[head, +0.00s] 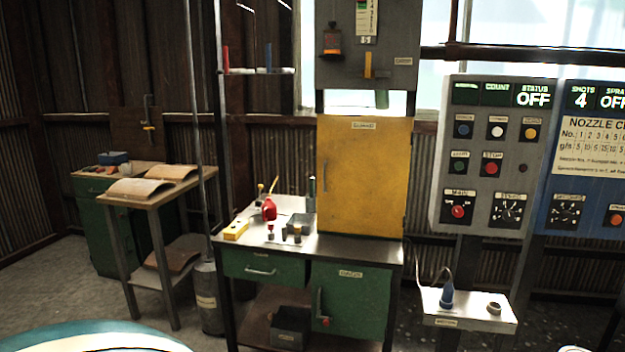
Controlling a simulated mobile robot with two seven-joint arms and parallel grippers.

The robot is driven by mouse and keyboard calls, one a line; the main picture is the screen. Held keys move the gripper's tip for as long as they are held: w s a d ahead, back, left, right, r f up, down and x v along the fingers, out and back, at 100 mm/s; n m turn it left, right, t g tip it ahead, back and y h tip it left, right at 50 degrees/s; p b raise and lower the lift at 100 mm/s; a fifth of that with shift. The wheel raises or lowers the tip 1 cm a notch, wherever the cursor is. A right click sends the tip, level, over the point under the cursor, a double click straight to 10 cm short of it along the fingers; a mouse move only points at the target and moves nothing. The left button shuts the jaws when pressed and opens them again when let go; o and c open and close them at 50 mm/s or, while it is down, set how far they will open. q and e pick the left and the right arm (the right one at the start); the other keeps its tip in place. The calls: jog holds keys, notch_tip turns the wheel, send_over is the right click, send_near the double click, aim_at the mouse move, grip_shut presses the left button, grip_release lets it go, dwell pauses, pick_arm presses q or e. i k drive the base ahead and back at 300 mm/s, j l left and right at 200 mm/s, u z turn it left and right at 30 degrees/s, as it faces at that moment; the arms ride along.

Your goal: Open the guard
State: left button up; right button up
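The yellow panel (366,185) stands upright at the back of the metal-topped workbench. It looks like the guard and has a small label near its top, too small to read surely. It appears shut, and a slim vertical handle (325,176) shows at its left edge. What lies behind the panel is hidden. Neither of my grippers is in view.
The workbench (350,249) carries a red container (269,209) and a yellow block (236,229). A grey control panel (492,150) stands to the right, above a small stand (470,318). A side table (150,195) stands left. A teal rounded surface (90,340) fills the lower left.

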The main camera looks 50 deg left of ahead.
aim_at(363, 161)
jog(key=u, duration=1.25)
jog(key=i+z, duration=0.2)
jog(key=i+j, duration=0.05)
